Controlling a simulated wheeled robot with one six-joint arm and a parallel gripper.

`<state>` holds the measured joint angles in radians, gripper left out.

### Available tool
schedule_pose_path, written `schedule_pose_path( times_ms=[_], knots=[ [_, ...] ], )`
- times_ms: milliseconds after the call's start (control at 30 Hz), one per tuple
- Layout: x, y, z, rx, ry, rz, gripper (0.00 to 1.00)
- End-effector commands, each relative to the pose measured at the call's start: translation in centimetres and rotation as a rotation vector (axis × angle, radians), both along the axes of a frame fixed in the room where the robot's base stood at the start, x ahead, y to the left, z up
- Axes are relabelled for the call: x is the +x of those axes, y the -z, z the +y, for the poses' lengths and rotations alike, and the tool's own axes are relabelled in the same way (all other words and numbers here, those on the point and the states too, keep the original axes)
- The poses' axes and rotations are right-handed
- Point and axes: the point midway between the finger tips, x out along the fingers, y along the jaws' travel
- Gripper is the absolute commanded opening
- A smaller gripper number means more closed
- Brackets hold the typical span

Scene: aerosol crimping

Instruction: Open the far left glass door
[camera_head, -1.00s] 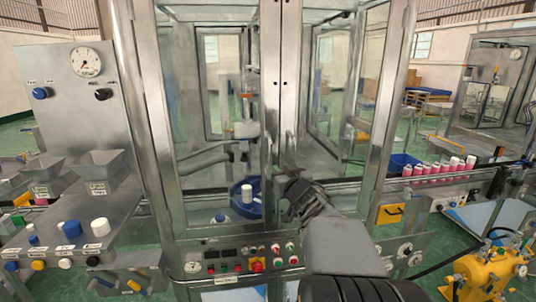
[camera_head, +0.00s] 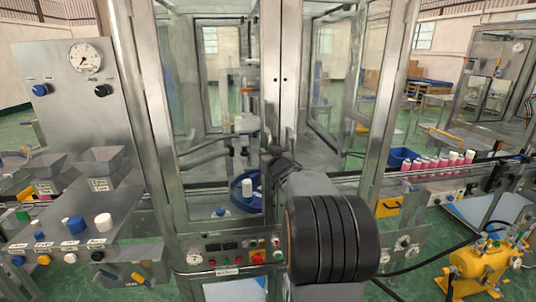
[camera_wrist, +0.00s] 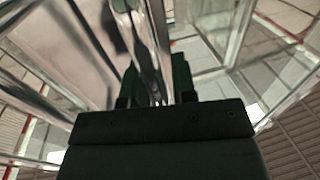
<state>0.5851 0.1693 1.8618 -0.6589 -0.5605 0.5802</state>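The glass cabinet has two framed front doors that meet at a middle post. The left glass door (camera_head: 215,120) looks shut. A vertical metal handle bar (camera_head: 268,140) stands near its inner edge, partly hidden by my arm. My gripper (camera_head: 274,153) is at this bar in the head view, small and partly covered by my wrist. In the wrist view the dark green fingers (camera_wrist: 155,82) are apart, with shiny metal bars showing between them. I cannot tell whether they touch the bar.
The right glass door (camera_head: 335,100) is beside it. A control panel (camera_head: 235,254) with buttons lies below the left door. A gauge panel (camera_head: 70,80) with hoppers stands at left. Pink cans (camera_head: 435,161) line a conveyor at right. A yellow pump (camera_head: 490,268) is at lower right.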

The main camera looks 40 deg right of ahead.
Motion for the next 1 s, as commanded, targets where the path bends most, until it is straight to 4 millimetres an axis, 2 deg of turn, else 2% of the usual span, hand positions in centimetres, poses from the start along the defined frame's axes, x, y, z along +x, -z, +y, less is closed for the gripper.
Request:
schedule_pose_path(
  times_ms=[133, 400, 800, 1000],
  knots=[
    [0.0, 0.0, 0.0, 0.000, 0.000, 0.000, 0.23],
    [0.0, 0.0, 0.0, 0.000, 0.000, 0.000, 0.00],
    [-0.2, 0.1, -0.1, 0.000, 0.007, -0.001, 0.00],
    [-1.9, 0.4, -0.5, -0.008, 0.073, -0.006, 0.00]
  ],
)
